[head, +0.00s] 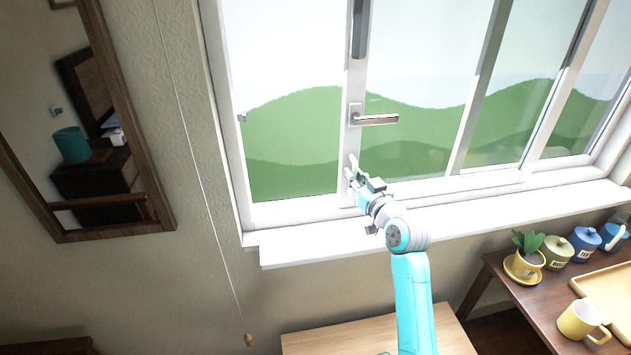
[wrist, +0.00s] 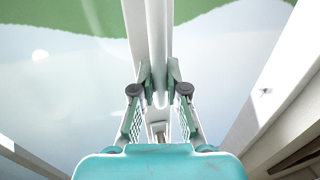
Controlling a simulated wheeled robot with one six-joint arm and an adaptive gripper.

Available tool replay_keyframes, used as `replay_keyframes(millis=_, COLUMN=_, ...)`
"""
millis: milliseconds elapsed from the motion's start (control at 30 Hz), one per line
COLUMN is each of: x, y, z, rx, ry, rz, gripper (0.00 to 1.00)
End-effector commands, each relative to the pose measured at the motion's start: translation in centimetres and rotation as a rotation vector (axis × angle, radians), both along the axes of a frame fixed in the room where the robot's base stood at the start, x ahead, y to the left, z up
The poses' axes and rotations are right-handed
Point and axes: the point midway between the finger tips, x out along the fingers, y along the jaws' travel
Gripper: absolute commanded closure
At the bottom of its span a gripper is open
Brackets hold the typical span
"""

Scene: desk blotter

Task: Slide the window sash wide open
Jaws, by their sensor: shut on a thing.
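The window sash (head: 356,75) is a white upright stile with paler glass to its right. It stands well to the right of the left jamb, and the view between them looks clearer, like an open gap. A lever handle (head: 378,119) on the stile points right. My gripper (head: 353,170) is at the stile's lower part, below the lever. In the wrist view my gripper (wrist: 160,72) is shut on a narrow white upright pull (wrist: 160,92) with a rounded end, one finger on each side. Where the pull joins the sash is partly hidden.
Another upright stile (head: 478,85) stands further right in the window. The white sill (head: 480,215) runs below. A cord (head: 195,150) hangs at the left. A desk at the lower right holds a potted plant (head: 527,262), jars and a yellow mug (head: 583,320).

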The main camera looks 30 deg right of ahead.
Motion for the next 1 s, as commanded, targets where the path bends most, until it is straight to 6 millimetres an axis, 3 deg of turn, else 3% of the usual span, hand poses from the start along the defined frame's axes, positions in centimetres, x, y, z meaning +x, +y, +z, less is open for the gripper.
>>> replay_keyframes(millis=33, x=-0.7, y=-2.2, z=0.0, rx=0.001, ry=0.001, rz=-0.01, gripper=1.0)
replay_keyframes(millis=200, x=-2.4, y=-7.2, z=0.0, rx=0.001, ry=0.001, rz=-0.008, gripper=1.0)
replay_keyframes(millis=433, x=-4.0, y=-12.2, z=0.0, rx=0.001, ry=0.0, rz=-0.005, gripper=1.0)
replay_keyframes(millis=700, x=-4.8, y=-14.8, z=-0.1, rx=0.001, ry=0.001, rz=-0.002, gripper=1.0)
replay_keyframes(millis=1000, x=-4.9, y=-15.1, z=-0.1, rx=0.0, ry=0.002, rz=-0.001, gripper=1.0)
